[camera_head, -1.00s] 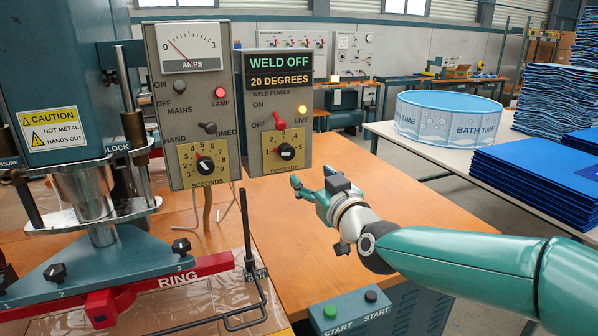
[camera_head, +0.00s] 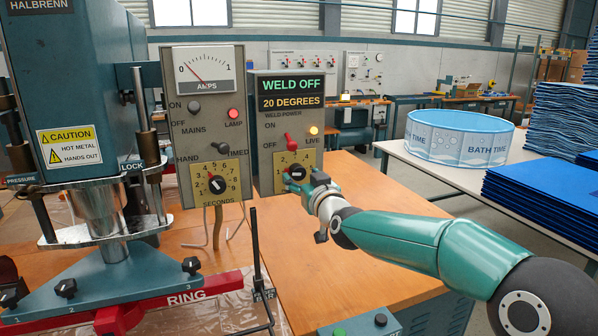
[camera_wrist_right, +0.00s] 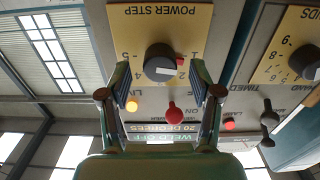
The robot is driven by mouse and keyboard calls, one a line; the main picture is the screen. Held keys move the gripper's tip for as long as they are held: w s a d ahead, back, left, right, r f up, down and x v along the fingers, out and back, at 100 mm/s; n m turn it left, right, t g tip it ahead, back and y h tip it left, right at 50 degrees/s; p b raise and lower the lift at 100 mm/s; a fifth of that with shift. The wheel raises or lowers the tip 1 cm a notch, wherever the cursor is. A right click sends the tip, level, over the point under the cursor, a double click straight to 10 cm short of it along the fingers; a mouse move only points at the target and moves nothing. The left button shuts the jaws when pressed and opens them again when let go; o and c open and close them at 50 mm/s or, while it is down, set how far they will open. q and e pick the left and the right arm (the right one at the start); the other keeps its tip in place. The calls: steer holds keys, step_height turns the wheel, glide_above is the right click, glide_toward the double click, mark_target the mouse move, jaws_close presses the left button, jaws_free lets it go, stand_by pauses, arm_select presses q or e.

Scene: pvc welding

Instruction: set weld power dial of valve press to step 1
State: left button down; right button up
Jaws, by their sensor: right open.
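The valve press's weld power dial (camera_head: 297,172) is a black knob on a yellow scale plate, low on the grey box whose display reads WELD OFF, 20 DEGREES. My right gripper (camera_head: 304,182) is just in front of it, partly covering the plate. In the right wrist view, which is upside down, the dial (camera_wrist_right: 163,62) sits between the two spread fingers of my right gripper (camera_wrist_right: 164,86). The fingers stand apart from the knob on both sides, open and empty. A white mark shows on the knob; I cannot read its exact step. My left gripper is not in view.
A red weld power switch (camera_head: 291,142) and a lit live lamp (camera_head: 313,130) sit above the dial. The neighbouring box has a seconds dial (camera_head: 217,184). The blue press (camera_head: 75,90) stands at left. The wooden bench (camera_head: 350,215) is mostly clear.

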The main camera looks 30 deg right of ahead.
steer(key=shift+x, duration=1.35)
